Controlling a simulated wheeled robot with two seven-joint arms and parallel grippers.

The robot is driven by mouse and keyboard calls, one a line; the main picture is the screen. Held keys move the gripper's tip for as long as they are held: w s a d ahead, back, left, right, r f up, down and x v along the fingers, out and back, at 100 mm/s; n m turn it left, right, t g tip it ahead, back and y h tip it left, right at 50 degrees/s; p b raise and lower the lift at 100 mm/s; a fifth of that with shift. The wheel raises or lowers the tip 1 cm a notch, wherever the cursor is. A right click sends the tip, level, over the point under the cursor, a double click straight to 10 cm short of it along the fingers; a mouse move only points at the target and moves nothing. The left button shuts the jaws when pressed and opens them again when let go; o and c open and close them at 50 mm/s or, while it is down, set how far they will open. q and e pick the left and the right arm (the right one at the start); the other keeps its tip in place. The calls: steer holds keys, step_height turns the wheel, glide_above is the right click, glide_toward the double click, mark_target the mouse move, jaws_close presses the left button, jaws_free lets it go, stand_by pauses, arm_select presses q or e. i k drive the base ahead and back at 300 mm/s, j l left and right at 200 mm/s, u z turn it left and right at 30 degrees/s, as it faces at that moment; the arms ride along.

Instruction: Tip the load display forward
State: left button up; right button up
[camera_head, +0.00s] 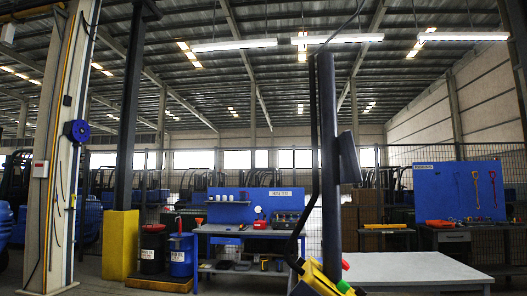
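A dark upright post (327,170) stands near the centre, close in front of me. A dark flat box (348,158), which looks like the load display, is mounted on the post's right side. I see it nearly edge-on, leaning slightly, and its screen face is hidden. A thin dark curved bar or cable (313,130) runs down along the post's left side. At the post's foot is a yellow part (318,279) with a red piece (345,265) and a green piece (343,286). Neither of my grippers is in view.
A pale grey table (415,268) stands right of the post. Behind are a blue-backed workbench (250,230) with tools, a second blue tool panel (460,190), and a black drum (153,249) beside a blue drum (181,255). A yellow-based column (120,245) stands left.

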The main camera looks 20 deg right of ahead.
mark_target(350, 172)
steer(key=i+j+z, duration=0.1)
steer(key=i, duration=0.4)
steer(key=i+j, duration=0.2)
steer(key=i, duration=0.3)
steer(key=i+j+z, duration=0.15)
steer(key=i, duration=0.35)
steer(key=i+z, duration=0.2)
steer(key=z, duration=0.25)
steer(key=i+j+z, duration=0.15)
steer(key=z, duration=0.35)
steer(key=i+j+z, duration=0.15)
steer(key=z, duration=0.3)
steer(key=i+j+z, duration=0.1)
steer(key=j+z, duration=0.2)
steer(key=z, duration=0.2)
